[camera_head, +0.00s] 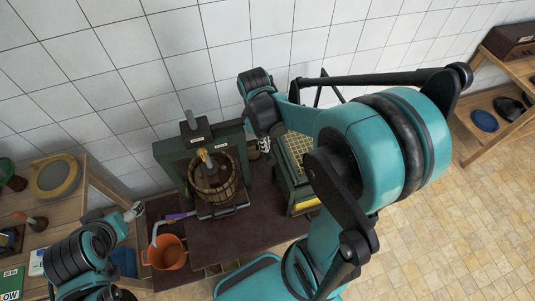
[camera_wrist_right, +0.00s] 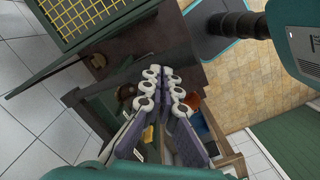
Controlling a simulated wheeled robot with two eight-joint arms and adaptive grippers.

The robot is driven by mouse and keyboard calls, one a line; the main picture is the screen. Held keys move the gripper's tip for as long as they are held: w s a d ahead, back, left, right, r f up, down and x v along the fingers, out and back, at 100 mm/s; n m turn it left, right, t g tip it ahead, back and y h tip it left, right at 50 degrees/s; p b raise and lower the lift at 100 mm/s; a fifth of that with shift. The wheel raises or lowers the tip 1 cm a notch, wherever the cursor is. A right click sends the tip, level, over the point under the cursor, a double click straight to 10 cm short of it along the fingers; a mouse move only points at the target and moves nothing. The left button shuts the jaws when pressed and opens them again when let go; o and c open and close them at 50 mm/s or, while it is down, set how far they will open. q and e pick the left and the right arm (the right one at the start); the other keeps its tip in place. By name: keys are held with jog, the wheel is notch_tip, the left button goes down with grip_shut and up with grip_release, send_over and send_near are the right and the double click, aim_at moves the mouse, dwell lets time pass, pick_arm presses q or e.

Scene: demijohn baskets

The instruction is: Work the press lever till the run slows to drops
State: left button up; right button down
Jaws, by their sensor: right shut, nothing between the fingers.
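The press stands against the tiled wall in the head view: a dark green frame (camera_head: 172,150) around a slatted wooden basket (camera_head: 225,191), with a grey upright post (camera_head: 191,119) and a yellow part (camera_head: 205,158) above it. I cannot make out the lever for certain. An orange bucket (camera_head: 167,253) sits at the press's front left. My right gripper (camera_head: 264,146) is right of the press, partly behind my arm; in the wrist view its fingers (camera_wrist_right: 165,74) are shut and empty. My left gripper (camera_head: 134,211) is left of the bucket, too small to read. Any liquid run is not visible.
A green frame with a yellow grid (camera_head: 299,149) stands right of the press. A wooden table (camera_head: 42,215) at left carries several items. A wooden shelf (camera_head: 493,133) at right holds a blue dish (camera_head: 485,120). Tiled floor (camera_head: 440,235) is clear at right.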

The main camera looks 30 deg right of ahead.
dwell(0.3)
notch_tip(320, 180, down, 5)
jog(key=b, duration=0.4)
jog(key=shift+r, duration=0.25)
